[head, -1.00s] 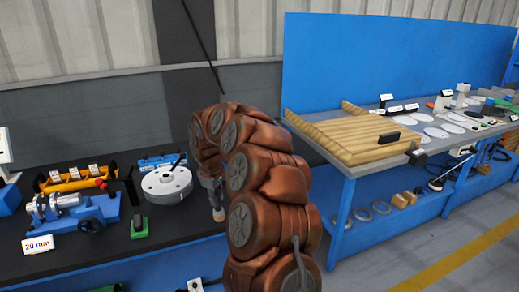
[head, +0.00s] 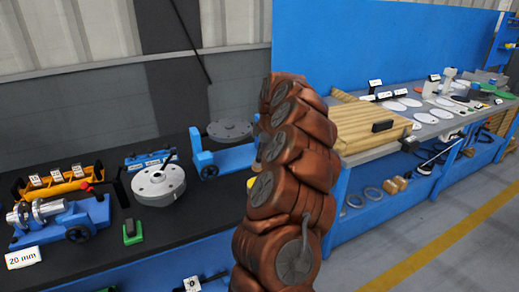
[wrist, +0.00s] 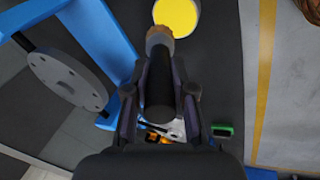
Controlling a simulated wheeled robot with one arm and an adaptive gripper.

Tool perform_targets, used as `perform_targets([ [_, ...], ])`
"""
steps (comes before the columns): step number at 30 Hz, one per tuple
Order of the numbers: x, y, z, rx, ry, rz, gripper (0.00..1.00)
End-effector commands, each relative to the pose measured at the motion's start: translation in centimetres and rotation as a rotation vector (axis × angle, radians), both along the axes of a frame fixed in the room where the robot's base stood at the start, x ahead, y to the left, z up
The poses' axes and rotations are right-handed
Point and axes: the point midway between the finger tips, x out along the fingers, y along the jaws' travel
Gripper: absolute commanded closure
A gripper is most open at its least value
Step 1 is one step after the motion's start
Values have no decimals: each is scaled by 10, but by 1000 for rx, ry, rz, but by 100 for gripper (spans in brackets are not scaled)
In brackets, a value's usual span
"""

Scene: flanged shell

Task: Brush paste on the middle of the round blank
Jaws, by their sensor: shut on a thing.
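In the wrist view my gripper (wrist: 160,100) is shut on a brush (wrist: 159,78) by its dark handle. The brush's tan tip (wrist: 160,36) points toward the round yellow paste (wrist: 177,14) at the top edge and appears close to it; I cannot tell whether they touch. A bit of yellow (head: 252,182) also shows beside my arm in the head view, where my gripper is hidden. Several white round pieces (head: 397,118) lie on the right-hand bench; I cannot tell which is the blank.
A blue machine (head: 226,158) with a grey disc (head: 229,131) stands on the dark bench; it fills the wrist view's left side (wrist: 68,80).

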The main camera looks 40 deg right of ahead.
Motion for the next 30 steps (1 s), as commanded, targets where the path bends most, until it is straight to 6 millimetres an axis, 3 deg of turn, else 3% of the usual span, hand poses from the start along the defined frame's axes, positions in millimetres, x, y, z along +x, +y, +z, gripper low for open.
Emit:
perform_targets([
  [18,1,2,-51,2,2,2,100],
  [30,1,2,-55,1,2,2,100],
])
